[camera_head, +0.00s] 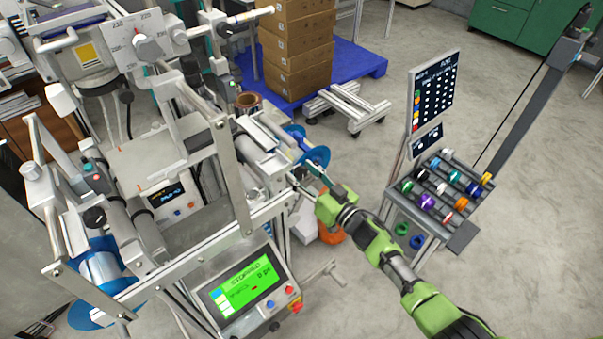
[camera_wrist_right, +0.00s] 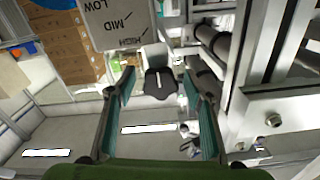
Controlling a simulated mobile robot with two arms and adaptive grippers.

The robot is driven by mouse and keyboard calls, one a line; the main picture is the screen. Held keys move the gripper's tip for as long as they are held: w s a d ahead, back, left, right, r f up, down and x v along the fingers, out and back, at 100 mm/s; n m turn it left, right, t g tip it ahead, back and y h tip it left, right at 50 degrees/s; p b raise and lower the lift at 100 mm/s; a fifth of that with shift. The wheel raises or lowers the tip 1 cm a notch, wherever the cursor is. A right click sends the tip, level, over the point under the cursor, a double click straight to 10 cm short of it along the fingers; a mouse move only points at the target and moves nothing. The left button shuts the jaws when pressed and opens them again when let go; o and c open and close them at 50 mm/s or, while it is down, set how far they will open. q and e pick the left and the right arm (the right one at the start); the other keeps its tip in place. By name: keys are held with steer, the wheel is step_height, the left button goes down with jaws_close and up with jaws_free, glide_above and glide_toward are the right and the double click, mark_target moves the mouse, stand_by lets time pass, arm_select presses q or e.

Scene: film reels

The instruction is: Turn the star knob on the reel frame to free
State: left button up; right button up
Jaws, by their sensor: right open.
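My right gripper (camera_head: 304,177) is open beside the right end of the reel frame (camera_head: 240,185) in the head view. In the right wrist view its two teal-padded fingers (camera_wrist_right: 162,92) stand apart. A dark knob with a white line (camera_wrist_right: 160,86) shows between them, further off, in front of a pale block. I cannot tell whether it is the star knob or whether the fingers touch it. A grey plate marked LOW and MID (camera_wrist_right: 118,25) is just above it. No lettering reading "free" is legible. My left gripper is not in view.
A blue reel disc (camera_head: 314,157) is close to my right gripper. A control panel with a green screen (camera_head: 248,284) stands in front. A sloped rack of coloured spools (camera_head: 445,190) is to the right. Stacked cartons (camera_head: 297,50) stand behind; open floor lies to the right.

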steer(key=c, duration=1.1)
steer(key=shift+n+b, duration=0.4)
steer(key=shift+n, duration=1.7)
steer(key=o, duration=1.1)
steer(key=v, duration=1.2)
